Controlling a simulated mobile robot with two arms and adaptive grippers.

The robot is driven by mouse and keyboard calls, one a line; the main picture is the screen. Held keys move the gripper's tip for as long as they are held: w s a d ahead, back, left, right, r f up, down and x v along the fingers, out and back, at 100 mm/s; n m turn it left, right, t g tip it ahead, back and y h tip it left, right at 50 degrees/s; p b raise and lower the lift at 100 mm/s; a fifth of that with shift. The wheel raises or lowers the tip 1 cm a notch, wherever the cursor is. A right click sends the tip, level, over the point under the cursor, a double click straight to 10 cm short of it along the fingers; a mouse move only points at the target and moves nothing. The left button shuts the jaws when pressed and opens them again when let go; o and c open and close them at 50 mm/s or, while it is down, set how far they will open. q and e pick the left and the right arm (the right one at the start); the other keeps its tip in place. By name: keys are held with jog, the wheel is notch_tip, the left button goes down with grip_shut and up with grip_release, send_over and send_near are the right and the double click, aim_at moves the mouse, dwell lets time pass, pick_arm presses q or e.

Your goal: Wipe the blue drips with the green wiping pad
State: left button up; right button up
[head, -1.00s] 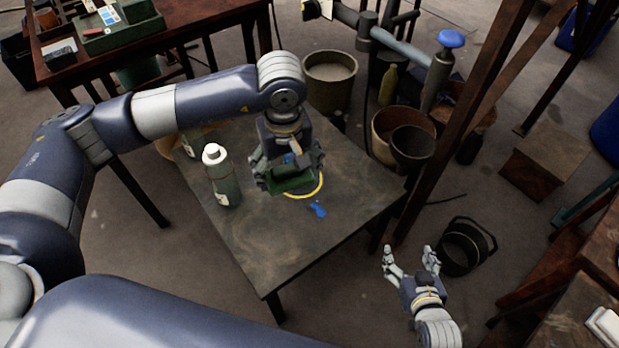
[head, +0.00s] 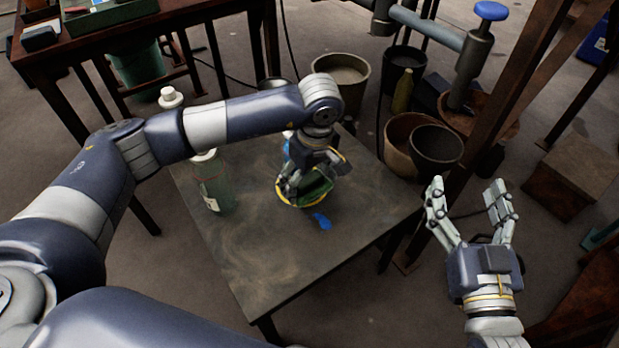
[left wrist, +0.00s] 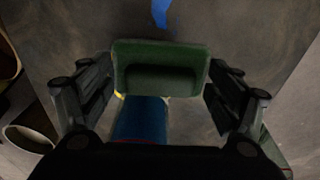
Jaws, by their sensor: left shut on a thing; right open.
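My left gripper (head: 308,186) is shut on the green wiping pad (head: 318,190), over the far part of the dark table. In the left wrist view the pad (left wrist: 160,55) sits between the two fingers. A blue drip (head: 322,221) lies on the tabletop just in front of the pad; its end (left wrist: 160,12) shows at the top of the left wrist view, apart from the pad. I cannot tell whether the pad touches the table. Tabletop beneath it is hidden. My right gripper (head: 468,200) is open and empty, beyond the table's right side.
A greenish bottle (head: 216,187) stands on the table's left side. A blue object (left wrist: 142,118) is close behind the pad. A yellow curved line (head: 293,204) runs by the pad. Buckets (head: 435,148) stand beyond the table (head: 265,270), whose front part is clear.

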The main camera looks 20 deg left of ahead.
pick_arm(q)
notch_tip(320, 180, down, 2)
jog(key=shift+f+b, duration=0.25)
jog(key=shift+b, duration=0.4)
notch_tip(320, 180, down, 2)
jog(key=shift+f+b, duration=0.1)
jog(key=shift+b, duration=0.5)
jog(key=shift+f, duration=0.25)
pick_arm(e)
jog(key=s+r+t+y, duration=0.1)
jog(key=s+r+t, duration=0.2)
jog(key=r, duration=0.3)
jog(key=s+r+t+y, duration=0.2)
jog(key=s+r+t, duration=0.1)
jog(key=r, duration=0.3)
jog(key=shift+t, duration=0.9)
